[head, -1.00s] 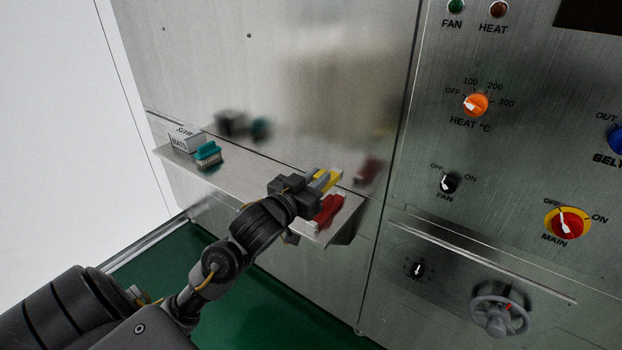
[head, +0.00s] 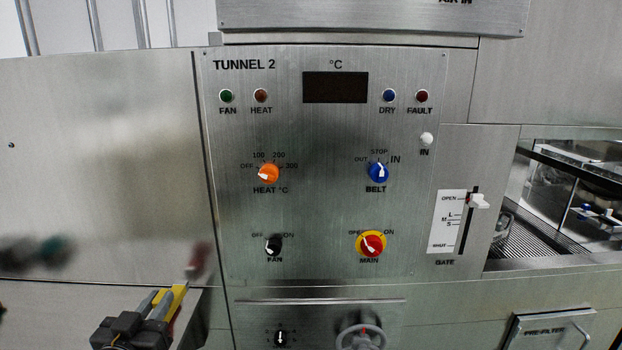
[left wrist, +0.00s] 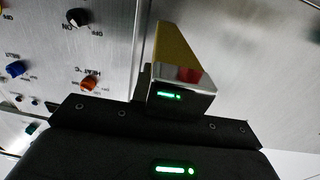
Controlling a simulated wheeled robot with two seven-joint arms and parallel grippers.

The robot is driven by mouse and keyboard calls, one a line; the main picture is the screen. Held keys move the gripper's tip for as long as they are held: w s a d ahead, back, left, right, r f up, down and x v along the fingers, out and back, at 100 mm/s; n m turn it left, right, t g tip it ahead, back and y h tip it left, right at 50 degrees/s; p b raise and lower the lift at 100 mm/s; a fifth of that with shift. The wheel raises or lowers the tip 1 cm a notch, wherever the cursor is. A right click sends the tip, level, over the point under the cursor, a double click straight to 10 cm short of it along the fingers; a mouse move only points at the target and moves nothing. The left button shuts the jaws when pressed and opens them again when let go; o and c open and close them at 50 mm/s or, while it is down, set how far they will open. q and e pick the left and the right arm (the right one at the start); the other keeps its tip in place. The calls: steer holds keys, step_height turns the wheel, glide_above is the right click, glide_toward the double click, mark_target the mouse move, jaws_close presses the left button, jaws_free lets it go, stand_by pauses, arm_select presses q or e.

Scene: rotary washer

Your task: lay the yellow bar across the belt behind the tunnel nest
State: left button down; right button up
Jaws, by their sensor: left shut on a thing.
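My left gripper (head: 160,304) is at the lower left of the head view, shut on the yellow bar (head: 179,296). The bar sticks out past the fingertips, beside the steel wall. In the left wrist view the yellow bar (left wrist: 172,52) rises from behind the fingers, and its lower part is hidden. A dark ribbed belt (head: 545,238) shows in the tunnel opening at the right, well away from the gripper. A blue and white item shows inside the opening; I cannot tell whether it belongs to the nest. My right gripper is out of view.
The TUNNEL 2 control panel (head: 320,215) stands between the gripper and the opening. A gate lever (head: 478,201) sticks out left of the opening. A handwheel (head: 362,337) and a pre-filter door (head: 546,333) are below.

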arm_select(q)
steer(key=s+d+f, duration=0.3)
steer(key=d+f, duration=0.3)
steer(key=shift+s+d+f, duration=0.25)
steer(key=shift+d+f, duration=0.1)
steer(key=shift+d, duration=0.05)
stand_by(0.5)
